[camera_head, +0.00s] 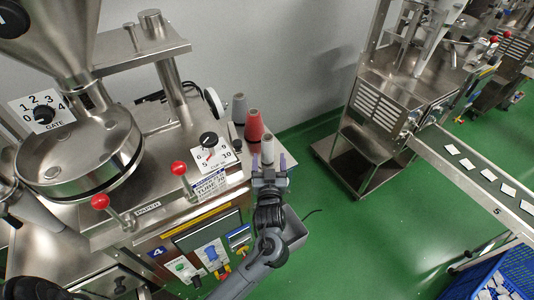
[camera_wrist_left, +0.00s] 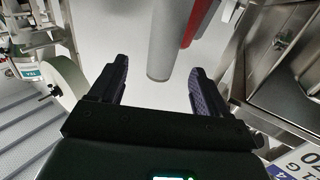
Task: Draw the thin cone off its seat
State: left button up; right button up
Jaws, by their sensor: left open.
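The thin pale-grey cone (camera_head: 267,148) stands at the near end of a row of cones at the machine's right edge. My left gripper (camera_head: 269,163) is open there, with a finger on each side of the cone in the head view. In the left wrist view the cone (camera_wrist_left: 171,38) comes down between the open fingers (camera_wrist_left: 158,67), with visible gaps to both. Its seat is hidden in the head view by the gripper.
A red cone (camera_head: 254,127) stands just behind the thin cone, and a wider grey cone (camera_head: 239,109) behind that. The steel machine with a dial (camera_head: 209,141) and red-knobbed levers (camera_head: 179,169) is close on the left. Green floor (camera_head: 335,220) lies open to the right.

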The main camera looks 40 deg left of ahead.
aim_at(267, 152)
pick_arm(q)
jog(key=shift+b+x, duration=0.35)
jog(key=shift+x, duration=0.65)
jog(key=shift+w+a+f+b, duration=0.3)
jog(key=shift+a+b, duration=0.05)
jog(key=shift+b, duration=0.25)
jog(key=b+x, duration=0.3)
jog(key=shift+w+a+f, duration=0.15)
jog(key=shift+w+a, duration=0.05)
jog(key=shift+a, duration=0.2)
jog(key=shift+w+a, duration=0.15)
jog(key=shift+w, duration=0.1)
